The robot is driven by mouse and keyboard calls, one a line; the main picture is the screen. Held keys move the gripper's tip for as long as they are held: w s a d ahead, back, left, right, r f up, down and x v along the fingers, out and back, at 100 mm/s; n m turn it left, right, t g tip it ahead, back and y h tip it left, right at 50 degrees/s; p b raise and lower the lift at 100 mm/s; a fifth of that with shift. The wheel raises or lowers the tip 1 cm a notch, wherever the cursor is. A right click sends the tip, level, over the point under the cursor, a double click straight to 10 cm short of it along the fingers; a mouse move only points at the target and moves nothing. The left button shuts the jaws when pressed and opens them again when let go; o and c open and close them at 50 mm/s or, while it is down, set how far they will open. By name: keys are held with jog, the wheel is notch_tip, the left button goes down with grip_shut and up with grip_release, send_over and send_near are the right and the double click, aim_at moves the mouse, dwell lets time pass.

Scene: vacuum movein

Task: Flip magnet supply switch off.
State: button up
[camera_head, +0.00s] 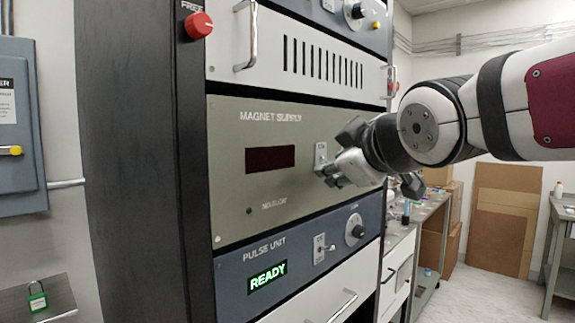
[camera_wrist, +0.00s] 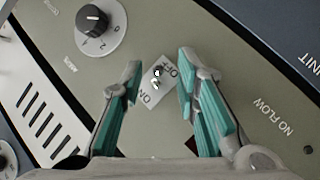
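The magnet supply panel (camera_head: 235,205) is a grey-beige unit in the rack, with a dark red display (camera_head: 270,160) showing no lit digits. Its switch is a small toggle on a pale plate (camera_head: 321,153) right of the display. In the wrist view the switch (camera_wrist: 157,78) sits between and just beyond my fingertips, with OFF at upper right and ON at lower left. I cannot tell which way the lever leans. My gripper (camera_head: 326,176) is close to the panel at the switch. Its teal-padded fingers (camera_wrist: 160,74) are apart, with nothing held.
A black rotary knob (camera_wrist: 93,20) is near the switch. Below is the pulse unit (camera_head: 235,275) with a lit READY display (camera_head: 267,277), its own switch (camera_head: 319,249) and knob (camera_head: 355,230). A red button (camera_head: 198,25) is on the rack's left post. A drawer handle (camera_head: 246,36) projects above.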

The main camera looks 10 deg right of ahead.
jog(key=v, duration=1.2)
jog(key=shift+f, duration=0.1)
jog(key=s+f+m+g, duration=0.4)
jog(key=s+f+g, duration=0.1)
jog(key=f, duration=0.8)
jog(key=s+f+m+g+p, duration=0.1)
jog(key=s+f+m+g, duration=0.4)
jog(key=f, duration=0.8)
jog(key=s, duration=0.3)
jog(key=shift+d+h, duration=0.2)
jog(key=shift+h, duration=0.2)
jog(key=shift+f, duration=0.1)
